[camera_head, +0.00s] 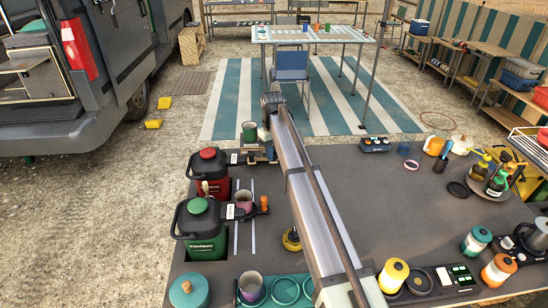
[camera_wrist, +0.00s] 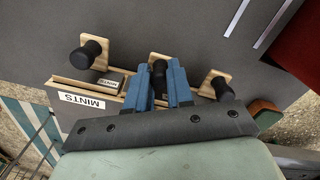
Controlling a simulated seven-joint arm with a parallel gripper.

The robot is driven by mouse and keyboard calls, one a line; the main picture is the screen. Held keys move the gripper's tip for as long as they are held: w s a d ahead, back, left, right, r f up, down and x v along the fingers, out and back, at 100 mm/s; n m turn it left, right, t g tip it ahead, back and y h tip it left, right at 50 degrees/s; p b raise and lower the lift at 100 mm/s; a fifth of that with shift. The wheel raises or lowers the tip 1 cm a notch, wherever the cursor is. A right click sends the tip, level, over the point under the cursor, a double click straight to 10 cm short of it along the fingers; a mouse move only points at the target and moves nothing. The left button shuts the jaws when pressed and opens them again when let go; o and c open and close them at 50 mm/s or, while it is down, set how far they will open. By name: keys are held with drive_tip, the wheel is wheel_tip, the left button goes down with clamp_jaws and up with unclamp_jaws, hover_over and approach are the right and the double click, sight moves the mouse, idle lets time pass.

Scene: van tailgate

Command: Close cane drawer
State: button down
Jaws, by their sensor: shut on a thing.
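In the wrist view, my gripper (camera_wrist: 162,78) has its blue fingers closed around the black knob (camera_wrist: 160,68) in the middle of a row of three. A pale wooden drawer (camera_wrist: 62,89) with a white label reading MINTS (camera_wrist: 82,99) lies beside the fingers, on the left. A small tin (camera_wrist: 110,83) lies in it. I see no label reading cane, so I cannot tell which drawer that is. The front below the fingers is hidden by my gripper. In the head view, my arm hides most of this spot near the far table edge.
Other black knobs on wooden plates stand to the left (camera_wrist: 92,50) and right (camera_wrist: 222,90) of the held one. In the head view, a red dispenser (camera_head: 208,180) and a green dispenser (camera_head: 200,232) stand left of my arm. The grey table (camera_head: 400,205) is clear in the middle.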

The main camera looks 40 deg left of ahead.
drive_tip(key=shift+w+a, duration=0.15)
drive_tip(key=shift+a, duration=0.05)
drive_tip(key=c, duration=1.3)
unclamp_jaws()
drive_tip(key=o, duration=0.3)
wheel_tip(320, 180, up, 14)
drive_tip(key=shift+s, duration=0.2)
drive_tip(key=shift+f, duration=0.1)
